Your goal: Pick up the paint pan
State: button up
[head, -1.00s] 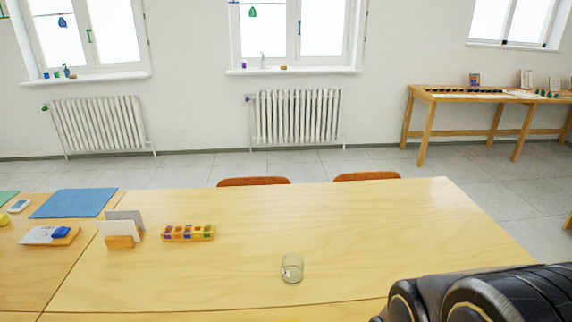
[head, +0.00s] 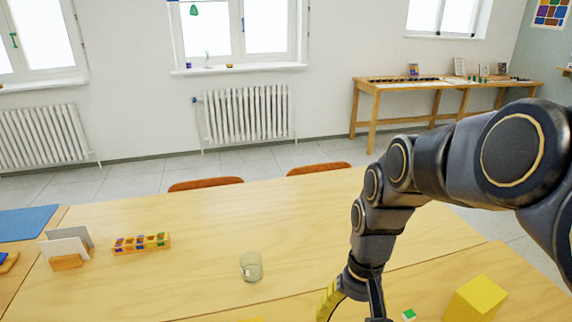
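A small white piece with a green top (head: 408,315), which looks like the paint pan, sits on the table at the bottom edge in the head view. Its lower part is cut off by the frame. My gripper (head: 350,309) points down to the left of it, apart from it in the picture. Its fingers are spread with a gap between them, and no object shows in the gap. The fingertips run to or past the bottom edge.
A yellow block (head: 474,300) stands right of the green piece. A clear glass (head: 251,267) stands left of my gripper. Further left are a wooden paint box (head: 141,244) and a card holder (head: 66,262). The table's middle is clear.

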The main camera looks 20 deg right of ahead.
jog(key=w+d+f+m+t, duration=0.1)
jog(key=w+d+f+m, duration=0.25)
jog(key=d, duration=0.55)
jog(key=w+d+f+m, duration=0.2)
jog(key=d+f+m, duration=0.25)
jog(key=d, duration=0.45)
jog(key=s+d+f+m, duration=0.2)
jog(key=s+d+f, duration=0.2)
jog(key=d, duration=0.2)
jog(key=s+d+f+m, duration=0.3)
jog(key=s+d+f, duration=0.1)
jog(key=d, duration=0.2)
jog(key=s+d+f+m+h, duration=0.1)
jog(key=s+d+f+m, duration=0.1)
jog(key=s+d+f, duration=0.3)
jog(key=shift+d, duration=0.55)
jog(key=shift+s+d+f+m, duration=0.1)
jog(key=shift+f+m, duration=0.05)
jog(key=shift+f, duration=0.5)
jog(key=shift+s+d+f+m, duration=0.1)
jog(key=shift+f+m, duration=0.05)
jog(key=shift+f, duration=0.45)
jog(key=shift+d+f, duration=0.1)
jog(key=shift+f, duration=2.6)
jog(key=c, duration=1)
